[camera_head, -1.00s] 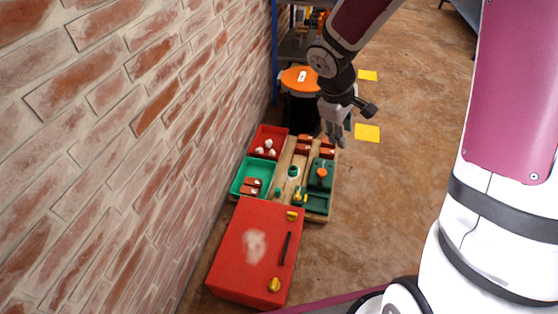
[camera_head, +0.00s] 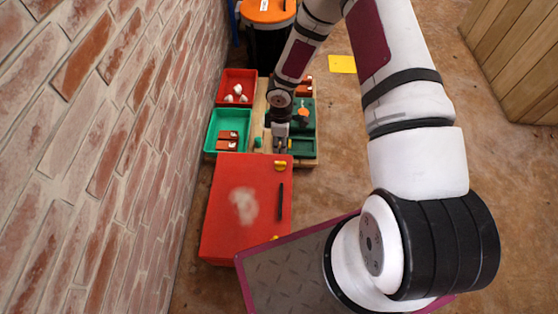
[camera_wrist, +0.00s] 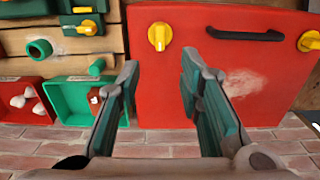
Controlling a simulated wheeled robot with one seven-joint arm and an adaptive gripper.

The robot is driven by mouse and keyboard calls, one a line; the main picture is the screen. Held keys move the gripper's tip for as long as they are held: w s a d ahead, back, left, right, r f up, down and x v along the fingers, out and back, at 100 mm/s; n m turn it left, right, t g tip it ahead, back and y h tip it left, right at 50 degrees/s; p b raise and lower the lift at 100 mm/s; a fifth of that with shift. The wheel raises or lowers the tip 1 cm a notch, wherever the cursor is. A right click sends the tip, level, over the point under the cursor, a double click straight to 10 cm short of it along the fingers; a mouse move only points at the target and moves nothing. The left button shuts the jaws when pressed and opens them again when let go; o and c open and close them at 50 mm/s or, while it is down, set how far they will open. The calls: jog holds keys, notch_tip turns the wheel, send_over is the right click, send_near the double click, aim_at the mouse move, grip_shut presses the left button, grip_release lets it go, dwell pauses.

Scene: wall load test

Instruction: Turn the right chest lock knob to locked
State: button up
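A red chest (camera_head: 222,205) stands by the brick wall, with a black handle (camera_head: 281,202) between two yellow lock knobs. The far knob (camera_head: 280,165) is at its upper right corner in the head view. The near knob (camera_head: 274,238) is partly hidden behind my base. In the wrist view one knob (camera_wrist: 159,36) lies just beyond my fingertips, its ridge roughly upright; the other knob (camera_wrist: 309,41) is at the right edge. My gripper (camera_wrist: 160,70) is open and empty, apart from the chest. In the head view my gripper (camera_head: 282,143) is just past the far knob.
A wooden board (camera_head: 258,105) beyond the chest carries a green tray (camera_head: 228,117), a red tray (camera_head: 235,75) and dark green fixtures (camera_head: 303,145). An orange-topped bin (camera_head: 267,10) stands behind. The wall (camera_head: 95,120) is close on the left; open floor (camera_head: 340,115) lies right.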

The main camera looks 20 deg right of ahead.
aim_at(280, 162)
notch_tip(280, 162, down, 13)
jog(key=b, duration=0.4)
grip_shut()
